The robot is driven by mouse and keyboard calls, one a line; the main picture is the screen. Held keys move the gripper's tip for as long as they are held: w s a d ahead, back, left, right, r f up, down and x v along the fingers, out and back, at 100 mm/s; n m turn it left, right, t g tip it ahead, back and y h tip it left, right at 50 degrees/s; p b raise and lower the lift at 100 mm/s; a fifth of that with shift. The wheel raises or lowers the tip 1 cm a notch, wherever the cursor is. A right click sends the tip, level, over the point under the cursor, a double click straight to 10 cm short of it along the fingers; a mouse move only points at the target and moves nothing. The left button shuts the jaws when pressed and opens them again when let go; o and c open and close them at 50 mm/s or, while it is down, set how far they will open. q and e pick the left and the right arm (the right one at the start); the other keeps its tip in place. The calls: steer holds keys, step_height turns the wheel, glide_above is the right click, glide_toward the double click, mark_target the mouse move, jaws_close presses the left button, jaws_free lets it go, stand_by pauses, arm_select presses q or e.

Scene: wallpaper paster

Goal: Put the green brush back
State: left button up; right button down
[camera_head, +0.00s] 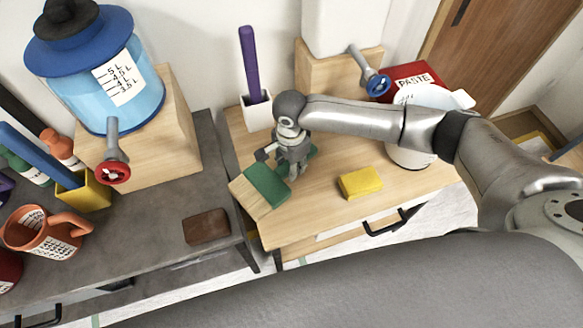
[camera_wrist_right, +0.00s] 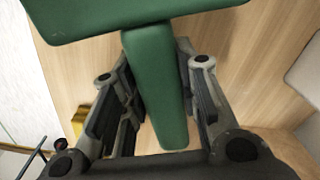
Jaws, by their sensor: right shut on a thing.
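The green brush shows in the head view with its flat green head (camera_head: 266,186) low over the wooden table's left end. A pale tan part lies along the head's left side; I cannot tell if it is bristle. My right gripper (camera_head: 289,165) is shut on the brush's handle, which runs between its fingers. In the right wrist view the green handle (camera_wrist_right: 157,85) sits between the fingers of the gripper (camera_wrist_right: 160,75), with the wide head beyond. I cannot tell if the brush touches the table. My left gripper is not in view.
On the wooden table (camera_head: 330,215) are a yellow sponge (camera_head: 360,183), a white holder (camera_head: 257,113) with a purple-handled tool, and a paste bucket (camera_head: 412,150). The grey table (camera_head: 150,235) at left bears a brown block (camera_head: 207,226), an orange jug (camera_head: 45,232) and a yellow holder (camera_head: 85,193).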

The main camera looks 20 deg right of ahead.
steer(key=shift+w+d+f, duration=0.15)
steer(key=shift+w+f, duration=0.05)
steer(key=shift+f, duration=0.05)
step_height(320, 180, down, 2)
steer(key=shift+f, duration=0.6)
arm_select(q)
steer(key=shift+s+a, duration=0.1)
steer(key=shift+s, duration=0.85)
arm_select(e)
steer(key=shift+f, duration=0.35)
steer(key=c, duration=1.1)
jaws_free()
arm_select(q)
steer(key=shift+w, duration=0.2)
